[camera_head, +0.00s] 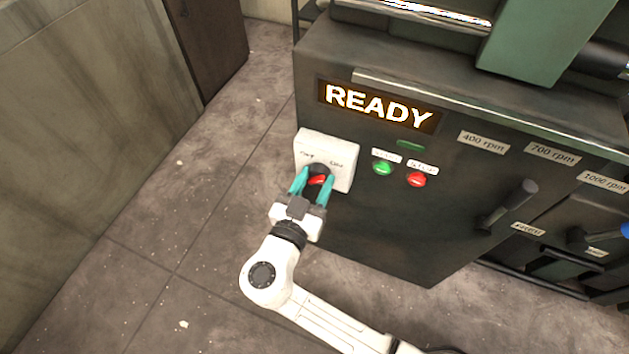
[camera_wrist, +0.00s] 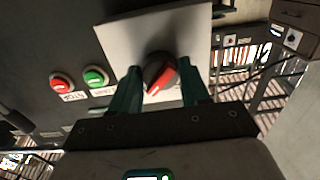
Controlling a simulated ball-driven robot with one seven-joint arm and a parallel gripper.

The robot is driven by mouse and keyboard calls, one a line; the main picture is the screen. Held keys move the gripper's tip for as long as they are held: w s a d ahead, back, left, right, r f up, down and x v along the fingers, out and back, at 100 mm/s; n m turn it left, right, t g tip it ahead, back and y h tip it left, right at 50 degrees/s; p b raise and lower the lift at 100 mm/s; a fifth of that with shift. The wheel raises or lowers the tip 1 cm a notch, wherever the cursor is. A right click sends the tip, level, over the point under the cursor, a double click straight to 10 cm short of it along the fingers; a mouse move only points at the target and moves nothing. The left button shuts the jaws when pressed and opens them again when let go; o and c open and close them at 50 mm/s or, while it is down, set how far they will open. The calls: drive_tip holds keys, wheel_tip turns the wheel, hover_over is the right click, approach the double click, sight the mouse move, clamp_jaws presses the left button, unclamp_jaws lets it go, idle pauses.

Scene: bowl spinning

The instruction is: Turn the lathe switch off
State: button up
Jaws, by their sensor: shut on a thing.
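The lathe switch is a black and red rotary knob (camera_head: 318,179) on a white plate (camera_head: 340,155) on the lathe's dark front panel. It also shows in the wrist view (camera_wrist: 160,76), with its red part angled up to the right. My gripper (camera_head: 314,182) has its two teal fingers on either side of the knob and is shut on it. The fingers hide part of the knob's sides. A lit sign (camera_head: 378,106) above the plate reads READY.
A green button (camera_head: 382,168) and a red button (camera_head: 416,180) sit just right of the switch plate. A dark lever (camera_head: 508,205) sticks out further right, below rpm labels. Open floor (camera_head: 150,235) lies to the left.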

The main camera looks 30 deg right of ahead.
drive_tip(key=shift+n, duration=0.4)
drive_tip(key=n, duration=0.3)
drive_tip(key=shift+n+p, duration=0.35)
drive_tip(key=shift+n, duration=0.05)
drive_tip(key=n+p, duration=0.1)
drive_tip(key=n, duration=0.3)
drive_tip(key=shift+s+r+p, duration=0.1)
drive_tip(key=shift+p, duration=0.2)
drive_tip(key=n+p, duration=0.3)
drive_tip(key=n, duration=0.2)
drive_tip(key=shift+r+n, duration=0.1)
drive_tip(key=shift+n, duration=0.3)
drive_tip(key=shift+n+p, duration=0.9)
drive_tip(key=shift+n, duration=0.9)
drive_tip(key=o, duration=1)
drive_tip(key=shift+o, duration=0.2)
